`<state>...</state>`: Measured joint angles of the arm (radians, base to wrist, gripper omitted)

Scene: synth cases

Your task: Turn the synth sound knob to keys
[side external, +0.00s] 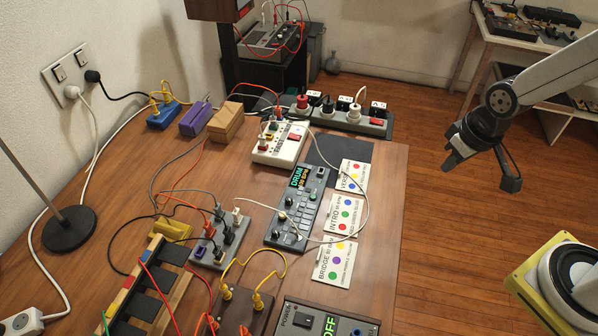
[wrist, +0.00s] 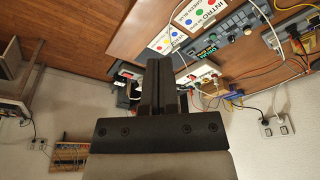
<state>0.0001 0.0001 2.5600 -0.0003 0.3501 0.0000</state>
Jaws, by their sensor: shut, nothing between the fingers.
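The synth (side external: 310,212) is a slim grey-blue box on the wooden table, with buttons and several small knobs. In the wrist view the synth (wrist: 238,22) is at upper right, partly cut off. My gripper (side external: 452,161) is in the air right of the table, well apart from the synth. Its fingers (wrist: 160,84) are together and empty.
Three cards with coloured dots, such as the INTRO card (side external: 344,214), lie right of the synth. A white box (side external: 280,143), a power strip (side external: 340,117) and a grey pedal box (side external: 217,242) surround it. Cables loop around the synth. Open space separates the gripper from the table edge.

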